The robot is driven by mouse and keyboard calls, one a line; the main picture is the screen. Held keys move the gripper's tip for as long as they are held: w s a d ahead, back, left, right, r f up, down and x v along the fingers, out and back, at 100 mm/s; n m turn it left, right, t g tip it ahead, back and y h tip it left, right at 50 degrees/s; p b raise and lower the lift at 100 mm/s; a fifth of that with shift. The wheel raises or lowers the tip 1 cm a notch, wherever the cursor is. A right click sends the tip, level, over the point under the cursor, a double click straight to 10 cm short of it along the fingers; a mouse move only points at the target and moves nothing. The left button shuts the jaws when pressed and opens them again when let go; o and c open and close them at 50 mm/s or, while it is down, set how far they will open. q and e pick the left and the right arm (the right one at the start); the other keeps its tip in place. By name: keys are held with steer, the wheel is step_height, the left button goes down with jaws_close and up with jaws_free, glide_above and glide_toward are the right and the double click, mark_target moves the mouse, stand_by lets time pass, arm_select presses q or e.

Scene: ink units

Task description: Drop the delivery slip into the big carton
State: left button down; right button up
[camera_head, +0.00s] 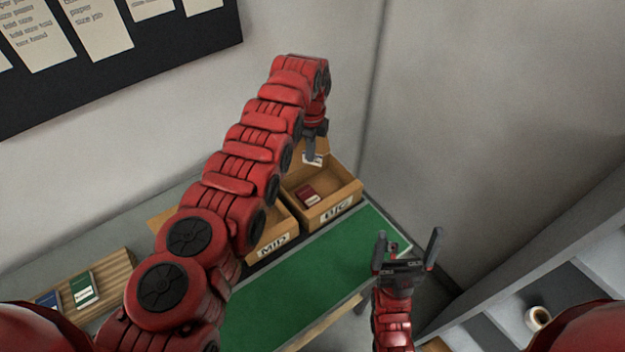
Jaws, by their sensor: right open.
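The big carton (348,193), a brown open box labelled BIG, stands on the far end of the table. My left arm reaches across the view, and my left gripper (314,148) points down over the back of this carton. A small white delivery slip (313,160) with a dark mark shows right at its fingertips; they appear shut on it, though the view is small and partly side-on. My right gripper (408,247) is open and empty, fingers up, in front of the green mat's right end.
A carton labelled MID (273,246) stands left of the big one, partly behind my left arm. A dark red item (306,195) lies in the big carton. The green mat (300,280) is bare. A wooden rack (110,275) is at left, shelves (570,290) at right.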

arm_select(q)
step_height(320, 180, down, 4)
steer(key=shift+r+b, duration=0.2)
steer(key=shift+b, duration=0.95)
steer(key=shift+f, duration=0.4)
steer(key=shift+r, duration=0.1)
steer(key=c, duration=1.5)
jaws_free()
steer(key=o, duration=0.5)
steer(key=shift+r, duration=0.1)
